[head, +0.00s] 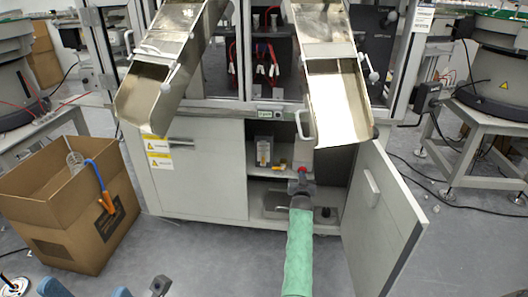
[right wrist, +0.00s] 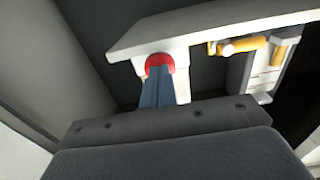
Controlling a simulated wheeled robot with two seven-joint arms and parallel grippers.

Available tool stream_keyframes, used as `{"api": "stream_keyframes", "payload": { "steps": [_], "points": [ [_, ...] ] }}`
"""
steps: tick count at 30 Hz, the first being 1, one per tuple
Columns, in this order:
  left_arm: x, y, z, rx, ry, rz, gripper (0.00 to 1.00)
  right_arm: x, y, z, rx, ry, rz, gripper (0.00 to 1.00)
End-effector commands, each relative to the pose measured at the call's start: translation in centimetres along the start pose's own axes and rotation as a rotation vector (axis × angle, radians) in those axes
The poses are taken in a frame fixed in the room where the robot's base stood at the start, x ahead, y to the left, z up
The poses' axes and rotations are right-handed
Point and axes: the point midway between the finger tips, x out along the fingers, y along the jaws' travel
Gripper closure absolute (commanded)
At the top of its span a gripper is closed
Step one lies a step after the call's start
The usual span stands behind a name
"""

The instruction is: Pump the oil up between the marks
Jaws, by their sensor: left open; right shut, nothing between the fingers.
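A red knob (head: 302,170) sits at the shelf inside the open cabinet. It also shows in the right wrist view (right wrist: 160,62), in front of a pale block. My right gripper (head: 302,182) reaches into the cabinet. Its blue fingers (right wrist: 158,88) are shut with nothing between them, their tips at or just before the red knob; I cannot tell if they touch. A small pale box with a yellow label (head: 264,150) stands on the shelf, left of the knob. No oil level or marks can be made out. My left gripper (head: 86,291) is open and empty at the bottom left, partly cut off.
The cabinet door (head: 377,215) stands open on the right, close to my right arm. The shelf (head: 262,173) carries yellow-orange fittings (head: 280,165). A grey tray (head: 275,205) lies below. Two metal chutes (head: 338,95) overhang the front. A cardboard box (head: 75,215) stands left on the floor.

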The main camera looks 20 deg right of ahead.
Motion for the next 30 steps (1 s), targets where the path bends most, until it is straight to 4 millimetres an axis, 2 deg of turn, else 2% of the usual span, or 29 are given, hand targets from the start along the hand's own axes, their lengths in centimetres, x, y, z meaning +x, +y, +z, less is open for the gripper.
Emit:
{"api": "stream_keyframes", "payload": {
  "steps": [17,30],
  "points": [
    [2.1,0.1,0.1,0.003,0.005,-0.009,0.27,-2.5,0.1,-0.1,-0.001,-0.001,0.0,1.0],
    [2.0,0.1,0.1,0.001,0.003,-0.005,0.27,-2.5,0.0,0.0,0.0,0.0,0.0,1.0]
  ]
}}
